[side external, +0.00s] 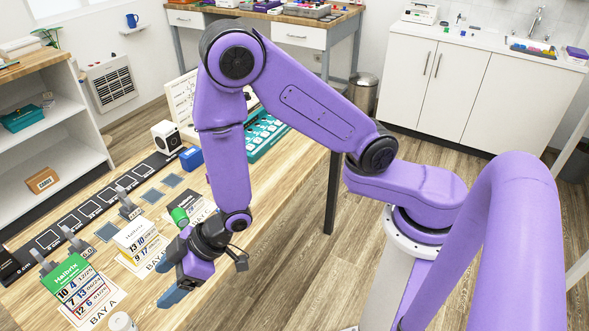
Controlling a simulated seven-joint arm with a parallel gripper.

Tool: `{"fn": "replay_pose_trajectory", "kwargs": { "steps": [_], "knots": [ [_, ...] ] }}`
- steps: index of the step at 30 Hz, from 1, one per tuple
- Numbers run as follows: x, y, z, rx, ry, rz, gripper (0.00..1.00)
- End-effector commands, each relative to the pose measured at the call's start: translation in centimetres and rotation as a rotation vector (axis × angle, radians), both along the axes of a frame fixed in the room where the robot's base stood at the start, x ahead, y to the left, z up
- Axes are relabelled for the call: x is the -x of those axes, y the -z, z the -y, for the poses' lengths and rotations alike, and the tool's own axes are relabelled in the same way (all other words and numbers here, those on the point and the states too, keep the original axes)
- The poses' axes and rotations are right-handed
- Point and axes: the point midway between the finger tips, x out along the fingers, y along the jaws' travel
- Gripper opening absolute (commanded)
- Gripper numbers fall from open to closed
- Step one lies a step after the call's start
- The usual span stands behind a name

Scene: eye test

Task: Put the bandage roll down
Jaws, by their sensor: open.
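My gripper (168,281) is low over the front part of the wooden table, near the BAY A and BAY B cards, pointing down and to the left. Its jaws are open, and I see nothing held between them. A small white cylinder (122,321) stands at the bottom edge of the picture, apart from my gripper; it may be the bandage roll, but I cannot tell for sure.
A dark strip with square outlines (88,207) runs along the left. A white box (166,136), blue box (191,158) and teal tray (264,137) are farther back.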

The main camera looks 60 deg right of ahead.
Motion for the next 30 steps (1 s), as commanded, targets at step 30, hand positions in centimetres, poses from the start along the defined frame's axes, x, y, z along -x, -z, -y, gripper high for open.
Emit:
{"fn": "replay_pose_trajectory", "kwargs": {
  "steps": [30],
  "knots": [
    [21.3, -15.9, 26.5, 0.671, -0.214, -0.440, 0.73]
  ]
}}
